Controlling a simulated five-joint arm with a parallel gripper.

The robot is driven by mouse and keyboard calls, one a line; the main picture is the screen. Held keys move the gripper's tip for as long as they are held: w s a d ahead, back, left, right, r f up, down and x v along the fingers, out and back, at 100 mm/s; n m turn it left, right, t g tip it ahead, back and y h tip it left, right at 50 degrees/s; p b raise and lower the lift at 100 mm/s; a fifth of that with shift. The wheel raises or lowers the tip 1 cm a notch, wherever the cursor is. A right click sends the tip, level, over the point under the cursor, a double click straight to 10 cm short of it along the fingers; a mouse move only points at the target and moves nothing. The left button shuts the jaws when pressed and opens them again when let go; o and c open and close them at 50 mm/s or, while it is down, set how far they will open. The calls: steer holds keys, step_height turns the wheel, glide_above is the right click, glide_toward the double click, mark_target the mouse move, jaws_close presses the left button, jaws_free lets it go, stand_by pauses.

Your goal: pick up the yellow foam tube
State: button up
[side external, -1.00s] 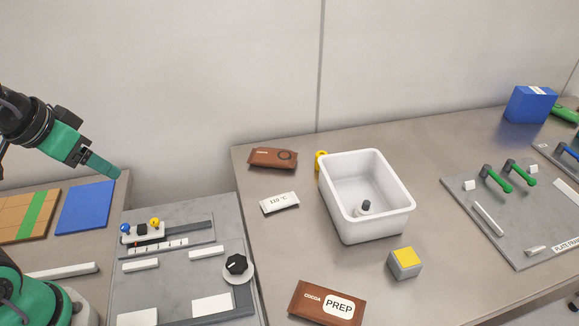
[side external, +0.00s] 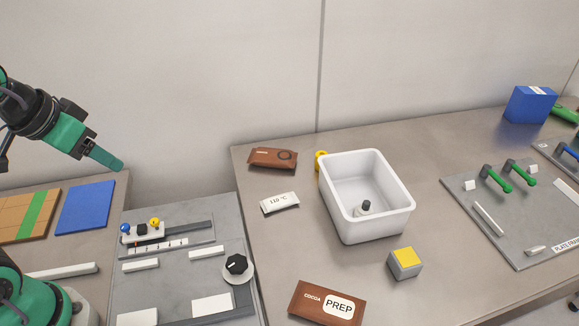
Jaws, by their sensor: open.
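A small yellow object (side external: 321,161), which looks like the yellow foam tube, shows at the back left of the white bin (side external: 341,209). The bin hides most of it, so its full shape and how it lies cannot be told. My gripper (side external: 107,158) is in the air at the left, above the gap between the blue mat and the wall, far from the yellow object. It is open, and nothing shows between its fingers.
A dark-topped small item (side external: 363,208) is in the bin. A yellow-topped grey cube (side external: 404,264) is in front.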

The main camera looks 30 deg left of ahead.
steer(key=w+d+r, duration=0.1)
steer(key=w+r, duration=0.1)
steer(key=w, duration=0.4)
steer(key=w+d+r, duration=0.2)
steer(key=w, duration=0.4)
steer(key=n+g+h, duration=0.1)
steer(key=n+g, duration=0.1)
glide_above(320, 154)
steer(key=s, duration=0.2)
step_height(320, 154, down, 19)
steer(key=shift+s+a, duration=0.2)
steer(key=shift+a, duration=0.1)
steer(key=shift+x, duration=1.2)
steer(key=shift+w+f, duration=0.1)
steer(key=shift+x, duration=2.55)
